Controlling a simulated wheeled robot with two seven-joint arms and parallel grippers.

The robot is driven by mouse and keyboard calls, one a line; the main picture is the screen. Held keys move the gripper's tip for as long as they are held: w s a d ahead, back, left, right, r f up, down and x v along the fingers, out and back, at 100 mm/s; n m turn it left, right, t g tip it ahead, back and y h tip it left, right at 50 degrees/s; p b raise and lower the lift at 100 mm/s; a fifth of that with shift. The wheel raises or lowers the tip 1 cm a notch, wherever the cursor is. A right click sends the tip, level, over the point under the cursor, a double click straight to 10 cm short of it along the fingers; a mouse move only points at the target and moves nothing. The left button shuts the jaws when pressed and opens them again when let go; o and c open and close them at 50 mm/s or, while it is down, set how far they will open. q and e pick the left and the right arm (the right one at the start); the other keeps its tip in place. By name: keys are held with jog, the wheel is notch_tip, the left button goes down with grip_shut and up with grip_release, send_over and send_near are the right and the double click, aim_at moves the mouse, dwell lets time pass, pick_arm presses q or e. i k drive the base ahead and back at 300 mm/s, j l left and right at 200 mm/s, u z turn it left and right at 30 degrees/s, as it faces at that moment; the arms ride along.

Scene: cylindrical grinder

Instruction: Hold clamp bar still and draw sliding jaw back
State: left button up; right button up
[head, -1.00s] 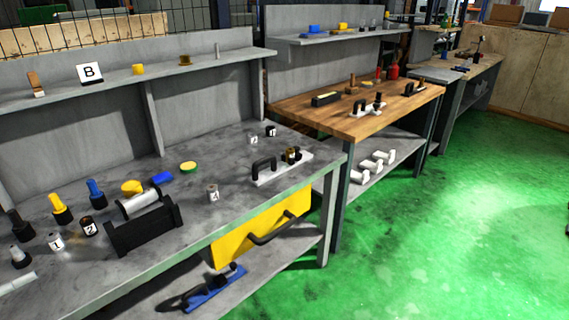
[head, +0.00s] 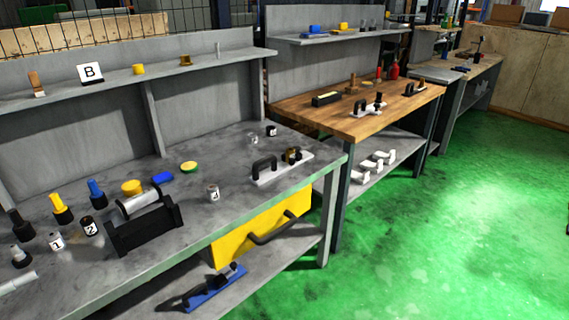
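Neither of my grippers is in view. A blue bar with dark end pieces (head: 215,288) lies on the lower shelf of the near grey bench and looks like a bar clamp. Its sliding jaw cannot be told apart from its fixed end at this size. A light plate with a black handle and a brassy block (head: 282,168) lies on the bench top near its right end. A similar plate with dark handles (head: 368,106) is on the wooden bench. Nothing is touching any of them.
The near grey bench (head: 235,158) holds several bottles, a black toolbox-like tray (head: 145,229) and small numbered cylinders. A yellow drawer (head: 262,229) hangs under its top. White blocks (head: 377,162) lie on the wooden bench's lower shelf. The green floor (head: 430,235) at the right is clear.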

aim_at(299, 155)
jog(key=i+l+u, duration=0.15)
jog(key=u, duration=0.55)
jog(key=i+l+u, duration=0.15)
jog(key=l, duration=0.2)
jog(key=i+l+u, duration=0.15)
jog(key=l, duration=0.2)
jog(key=i+l+u, duration=0.15)
jog(key=l, duration=0.2)
jog(key=i+l+u, duration=0.15)
jog(key=l, duration=0.25)
jog(key=i+l+u, duration=0.15)
jog(key=l, duration=0.25)
jog(key=i+l, duration=0.1)
jog(key=l, duration=0.4)
jog(key=i+l, duration=0.1)
jog(key=l, duration=0.45)
jog(key=i+l, duration=0.1)
jog(key=l, duration=0.4)
